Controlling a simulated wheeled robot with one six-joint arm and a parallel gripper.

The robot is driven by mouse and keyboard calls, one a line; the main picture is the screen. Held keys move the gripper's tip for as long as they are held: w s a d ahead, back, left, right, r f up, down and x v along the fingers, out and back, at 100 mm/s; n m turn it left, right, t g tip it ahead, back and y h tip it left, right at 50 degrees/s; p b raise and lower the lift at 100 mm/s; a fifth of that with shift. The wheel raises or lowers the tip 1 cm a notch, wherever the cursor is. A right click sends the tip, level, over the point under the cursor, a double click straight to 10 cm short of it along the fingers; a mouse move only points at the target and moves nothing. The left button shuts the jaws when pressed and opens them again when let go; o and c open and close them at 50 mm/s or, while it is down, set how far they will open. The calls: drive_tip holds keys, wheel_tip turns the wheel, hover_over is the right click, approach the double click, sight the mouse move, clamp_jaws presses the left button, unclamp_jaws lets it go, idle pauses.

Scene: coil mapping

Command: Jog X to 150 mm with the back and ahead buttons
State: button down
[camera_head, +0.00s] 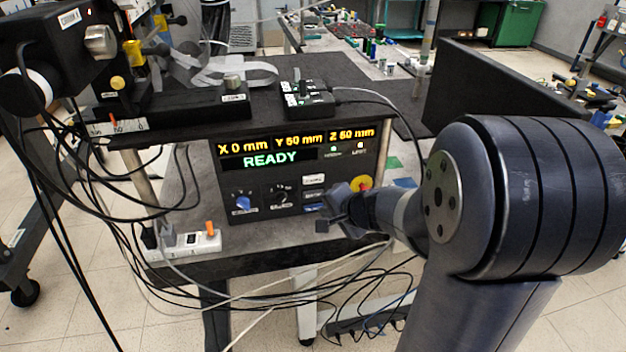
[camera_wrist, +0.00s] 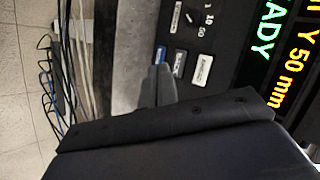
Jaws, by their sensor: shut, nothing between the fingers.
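The control panel (camera_head: 232,185) has a display (camera_head: 297,147) reading X 0 mm, Y 50 mm, Z 50 mm and READY. Right of its knobs is a column of buttons: white (camera_head: 314,180), grey (camera_head: 314,194) and blue (camera_head: 312,207). In the wrist view the white (camera_wrist: 201,69), grey (camera_wrist: 179,62) and blue (camera_wrist: 160,55) buttons show, their labels too small to read surely. My gripper (camera_head: 331,207) is shut and empty, in front of the panel's lower right. Its fingertips (camera_wrist: 158,72) are close to the blue and grey buttons; contact cannot be told.
A blue knob (camera_head: 243,203) and a black knob (camera_head: 280,197) are left of the buttons. A power strip (camera_head: 185,243) and loose cables lie left and below. A black box (camera_head: 307,104) stands above the panel.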

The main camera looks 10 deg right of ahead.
sight(313, 179)
drive_tip(key=shift+w+p, duration=1.55)
drive_tip(key=shift+w, duration=2.7)
drive_tip(key=shift+w, duration=0.15)
drive_tip(key=shift+w, duration=0.3)
